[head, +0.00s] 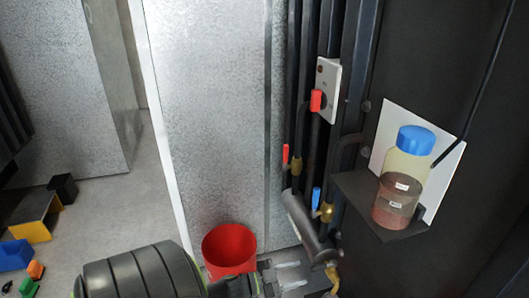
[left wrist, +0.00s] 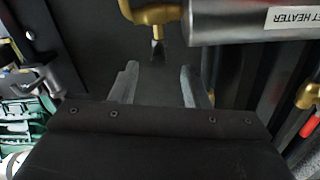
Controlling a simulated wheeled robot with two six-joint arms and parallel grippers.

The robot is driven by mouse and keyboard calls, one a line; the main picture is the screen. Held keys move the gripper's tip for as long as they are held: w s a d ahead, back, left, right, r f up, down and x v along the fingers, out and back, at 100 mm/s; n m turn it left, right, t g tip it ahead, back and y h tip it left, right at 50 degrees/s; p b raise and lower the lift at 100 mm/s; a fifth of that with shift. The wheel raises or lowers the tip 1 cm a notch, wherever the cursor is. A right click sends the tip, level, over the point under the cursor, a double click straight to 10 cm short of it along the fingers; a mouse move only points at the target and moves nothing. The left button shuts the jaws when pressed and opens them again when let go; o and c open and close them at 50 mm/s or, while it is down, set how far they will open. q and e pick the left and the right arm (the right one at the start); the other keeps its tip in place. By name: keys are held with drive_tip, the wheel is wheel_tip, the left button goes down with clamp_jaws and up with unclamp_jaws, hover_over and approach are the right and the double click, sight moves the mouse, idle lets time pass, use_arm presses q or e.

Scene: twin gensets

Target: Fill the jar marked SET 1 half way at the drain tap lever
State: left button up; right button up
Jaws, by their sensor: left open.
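My left gripper (head: 290,277) is open and empty, low beside the pipework. In the left wrist view its fingers (left wrist: 160,82) are apart with nothing between them. A brass fitting with a dark downward spout (left wrist: 157,48) shows just beyond and between the fingertips, not touching that I can see. A brass fitting (head: 332,272) also shows under the metal cylinder in the head view. A clear bottle with a blue cap (head: 407,165) stands on a wall shelf, reddish liquid in its lower part; its small labels are unreadable. I cannot identify the SET 1 jar. My right gripper is out of view.
A red bucket (head: 230,262) stands left of my gripper. A metal cylinder (head: 300,220), its label ending "ET HEATER" (left wrist: 293,17), is above. A red lever (head: 285,155) and blue lever (head: 316,198) stick out from pipes.

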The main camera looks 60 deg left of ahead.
use_arm(q)
drive_tip(key=b+v, duration=0.1)
drive_tip(key=v, duration=0.9)
drive_tip(key=shift+s, duration=0.3)
drive_tip(key=shift+a, duration=0.1)
drive_tip(key=s+a+f+n+g+y, duration=0.1)
drive_tip(key=s+f+n+g+y, duration=0.25)
drive_tip(key=f, duration=0.65)
drive_tip(key=s+f+n+g+y, duration=0.25)
drive_tip(key=f+y, duration=0.25)
drive_tip(key=f, duration=0.6)
drive_tip(key=s+d+f+g, duration=0.5)
drive_tip(key=s+d+f, duration=0.2)
drive_tip(key=s, duration=0.2)
drive_tip(key=s+d+f+g+h, duration=0.1)
drive_tip(key=s+d+f+g, duration=0.3)
drive_tip(key=s+d+f, duration=0.3)
drive_tip(key=s+f, duration=0.1)
drive_tip(key=s, duration=0.1)
drive_tip(key=shift+s+n+g, duration=0.4)
drive_tip(key=shift+r, duration=0.1)
